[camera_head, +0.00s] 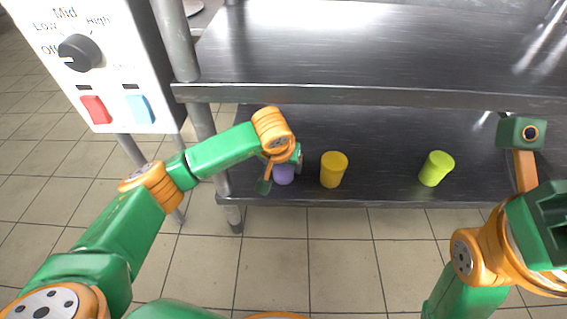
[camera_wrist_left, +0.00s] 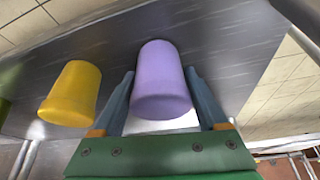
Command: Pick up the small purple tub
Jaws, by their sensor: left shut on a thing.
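The small purple tub (camera_head: 284,176) is at the left end of the lower metal shelf in the head view. My left gripper (camera_head: 281,172) reaches down to it and partly covers it. In the left wrist view the purple tub (camera_wrist_left: 160,85) lies between the two fingers of my left gripper (camera_wrist_left: 160,76), one on each side. My left gripper is shut on the tub. I cannot tell whether the tub touches the shelf. My right arm shows at the right of the head view, but I cannot make out its gripper's fingers.
A yellow tub (camera_head: 333,170) stands close to the right of the purple one. A lime-green tub (camera_head: 436,168) stands farther right on the lower shelf (camera_head: 385,140). The upper shelf (camera_head: 380,50) overhangs it. A control box (camera_head: 95,60) and table leg stand at left.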

